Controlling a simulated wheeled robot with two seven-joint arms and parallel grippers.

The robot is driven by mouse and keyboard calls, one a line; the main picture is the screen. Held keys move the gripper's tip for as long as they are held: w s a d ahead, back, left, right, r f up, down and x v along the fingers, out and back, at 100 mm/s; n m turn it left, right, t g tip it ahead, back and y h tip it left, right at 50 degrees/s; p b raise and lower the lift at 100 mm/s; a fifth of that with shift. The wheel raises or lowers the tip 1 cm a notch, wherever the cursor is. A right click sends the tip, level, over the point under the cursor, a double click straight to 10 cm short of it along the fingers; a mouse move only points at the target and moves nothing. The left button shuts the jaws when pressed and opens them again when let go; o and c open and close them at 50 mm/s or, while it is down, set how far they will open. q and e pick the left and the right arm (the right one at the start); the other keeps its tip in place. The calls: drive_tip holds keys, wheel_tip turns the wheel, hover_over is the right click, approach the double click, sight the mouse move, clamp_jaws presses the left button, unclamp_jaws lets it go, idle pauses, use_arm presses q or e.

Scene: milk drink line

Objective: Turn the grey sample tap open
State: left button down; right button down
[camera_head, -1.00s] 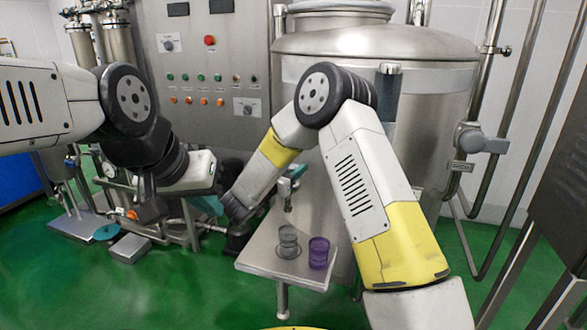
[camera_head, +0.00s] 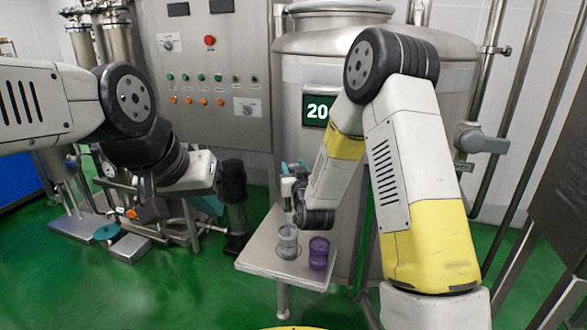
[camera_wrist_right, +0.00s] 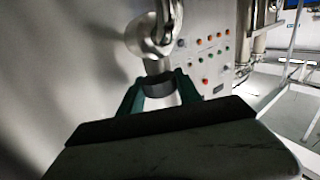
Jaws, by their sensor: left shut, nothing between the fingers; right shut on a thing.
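The grey sample tap (camera_wrist_right: 157,38) shows in the right wrist view as a rounded metal body on the tank wall, with a darker grey cylindrical part (camera_wrist_right: 158,88) below it. The teal fingers of my right gripper (camera_wrist_right: 162,84) are shut around that grey part, one on each side. In the head view my right gripper (camera_head: 290,170) is small at the tank front, above the stand, and partly hidden by its wrist; the tap is hard to make out there. My left gripper (camera_head: 207,203) is shut and empty, well to the left of the tap.
A clear cup (camera_head: 288,243) and a purple cup (camera_head: 318,253) stand on a small metal stand (camera_head: 265,262) below the tap. The steel tank (camera_head: 440,75) carries a display (camera_head: 318,109) reading 20. A control cabinet (camera_head: 205,60) stands behind. Pipes rise at the right.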

drive_tip(key=n+g+y, duration=0.1)
drive_tip(key=n+y, duration=0.1)
drive_tip(key=y, duration=0.1)
drive_tip(key=n+g+y, duration=0.1)
drive_tip(key=n+y, duration=0.1)
drive_tip(key=y, duration=0.1)
drive_tip(key=shift+w+d+g, duration=0.1)
drive_tip(key=shift+d+g, duration=0.1)
drive_tip(key=shift+g, duration=0.1)
drive_tip(key=shift+a+n+g+y, duration=0.1)
drive_tip(key=shift+n+g+y, duration=1.5)
drive_tip(key=shift+y, duration=0.4)
drive_tip(key=shift+a+r+n, duration=0.1)
drive_tip(key=shift+n, duration=0.2)
drive_tip(key=c, duration=0.8)
unclamp_jaws()
drive_tip(key=shift+c, duration=0.2)
drive_tip(key=v, duration=0.8)
